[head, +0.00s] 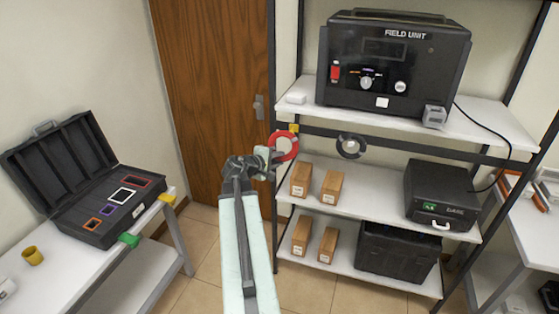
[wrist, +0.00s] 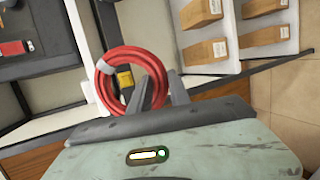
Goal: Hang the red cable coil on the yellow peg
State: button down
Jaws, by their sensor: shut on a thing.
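The red cable coil (head: 285,147) is at the left front post of the shelf in the head view. My gripper (head: 270,160) is shut on the coil's near side. In the wrist view the red coil (wrist: 101,88) stands in front of my gripper (wrist: 156,95), its right side between the fingers. The yellow peg (head: 294,128) shows at the coil's upper right in the head view. In the wrist view the yellow peg (wrist: 125,77) appears within the coil's ring. I cannot tell whether the coil is around the peg or only in front of it.
A dark coil (head: 351,146) hangs at the shelf front to the right. The shelf (head: 400,191) holds brown boxes (head: 331,187), a field unit (head: 393,60) and a black device (head: 437,195). An open black case (head: 90,190) lies on the left bench. Floor is clear below.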

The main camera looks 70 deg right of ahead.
jog(key=shift+d, duration=0.15)
jog(key=d+f+b, duration=0.1)
jog(key=d, duration=0.9)
jog(key=shift+w+f+b, duration=0.3)
jog(key=shift+f+b, duration=0.05)
jog(key=shift+f, duration=0.05)
dwell(0.4)
dwell(0.4)
jog(key=c, duration=1.1)
grip_release()
jog(key=shift+c, duration=0.2)
jog(key=shift+a+r, duration=0.1)
jog(key=p+v, duration=0.3)
jog(key=v, duration=0.4)
jog(key=shift+w+a+r, duration=0.1)
jog(key=shift+a+r, duration=0.05)
jog(key=shift+a, duration=0.15)
